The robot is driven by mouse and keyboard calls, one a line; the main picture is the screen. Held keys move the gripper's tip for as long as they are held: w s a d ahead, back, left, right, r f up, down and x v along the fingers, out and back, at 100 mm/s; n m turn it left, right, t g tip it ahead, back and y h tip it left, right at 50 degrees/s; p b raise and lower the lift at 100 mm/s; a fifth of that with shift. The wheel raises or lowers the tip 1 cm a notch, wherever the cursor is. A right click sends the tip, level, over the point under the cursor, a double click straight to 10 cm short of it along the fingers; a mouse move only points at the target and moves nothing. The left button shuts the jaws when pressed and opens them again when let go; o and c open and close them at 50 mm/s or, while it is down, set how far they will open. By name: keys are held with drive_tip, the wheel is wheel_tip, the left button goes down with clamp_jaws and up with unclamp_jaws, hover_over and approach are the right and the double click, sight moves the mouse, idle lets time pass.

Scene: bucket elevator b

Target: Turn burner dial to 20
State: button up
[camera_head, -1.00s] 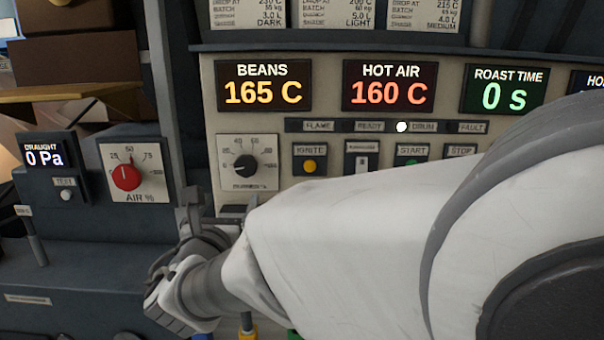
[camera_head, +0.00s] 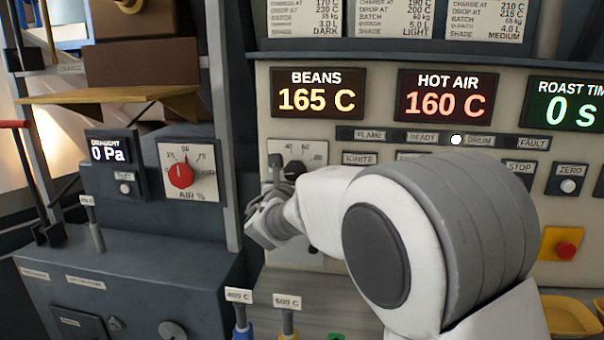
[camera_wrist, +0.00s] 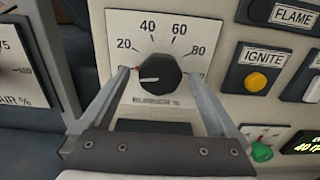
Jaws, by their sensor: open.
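The burner dial (camera_wrist: 160,76) is a black knob on a pale square plate (camera_wrist: 185,30) printed with 20, 40, 60 and 80. Its white pointer line points left, below the 20 label. My gripper (camera_wrist: 160,73) is open in the wrist view, with one finger on each side of the knob. A gap shows between the knob and the right finger; whether the left finger touches it I cannot tell. In the head view, the dial (camera_head: 295,169) is partly hidden by my gripper (camera_head: 277,172) and arm.
The yellow IGNITE button (camera_wrist: 256,82) and a green knob (camera_wrist: 262,152) are right of the dial. The red air dial (camera_head: 180,175) is on a separate panel to the left. Displays (camera_head: 318,92) above read BEANS 165 C and HOT AIR 160 C.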

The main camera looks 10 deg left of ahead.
drive_tip(key=shift+w, duration=0.45)
drive_tip(key=c, duration=1.3)
drive_tip(key=shift+c, duration=0.2)
drive_tip(key=shift+f+b, duration=0.1)
drive_tip(key=shift+b, duration=0.45)
